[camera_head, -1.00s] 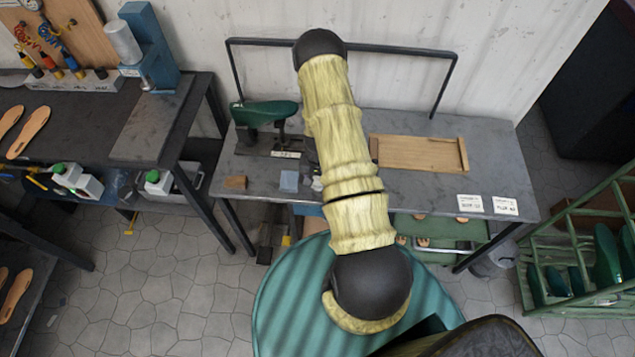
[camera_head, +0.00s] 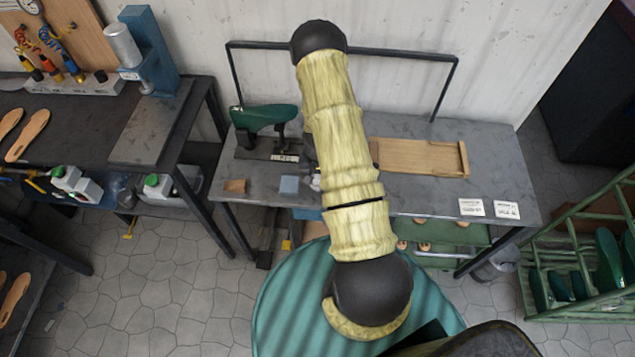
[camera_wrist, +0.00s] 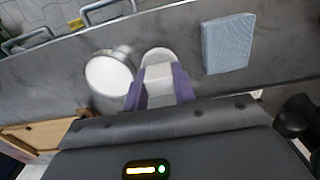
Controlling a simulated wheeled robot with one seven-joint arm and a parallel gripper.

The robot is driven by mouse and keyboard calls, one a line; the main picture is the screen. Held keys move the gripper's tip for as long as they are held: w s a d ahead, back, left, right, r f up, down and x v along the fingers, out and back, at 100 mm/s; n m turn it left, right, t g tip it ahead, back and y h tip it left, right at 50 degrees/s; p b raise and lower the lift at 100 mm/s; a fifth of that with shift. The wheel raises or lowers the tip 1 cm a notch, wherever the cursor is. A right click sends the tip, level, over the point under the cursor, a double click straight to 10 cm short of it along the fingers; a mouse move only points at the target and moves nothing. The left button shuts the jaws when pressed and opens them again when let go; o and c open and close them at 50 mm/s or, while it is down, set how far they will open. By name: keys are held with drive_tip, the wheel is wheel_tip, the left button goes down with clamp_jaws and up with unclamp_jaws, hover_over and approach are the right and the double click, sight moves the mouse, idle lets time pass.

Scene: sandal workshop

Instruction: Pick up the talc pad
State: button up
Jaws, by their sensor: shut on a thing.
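My gripper (camera_wrist: 160,88) has its two purple-sided fingers closed on a whitish, round-ended piece, which I take to be the talc pad (camera_wrist: 157,56). The pad sticks out past the fingertips, and its lower part is hidden between them. I cannot tell whether it touches the bench or is clear of it. A round dish with a white inside (camera_wrist: 108,76) lies just left of the pad in the wrist view.
A blue-grey block (camera_wrist: 228,43) lies right of the gripper in the wrist view, and on the metal bench (camera_head: 400,200) in the head view (camera_head: 289,185). A wooden tray (camera_head: 418,157), a green form on a stand (camera_head: 263,117) and white cards (camera_head: 472,207) are also there.

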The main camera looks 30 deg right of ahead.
wheel_tip(320, 180, up, 7)
drive_tip(key=shift+r+b, duration=0.1)
drive_tip(key=shift+b, duration=0.55)
drive_tip(key=o, duration=0.4)
drive_tip(key=shift+c, duration=1.4)
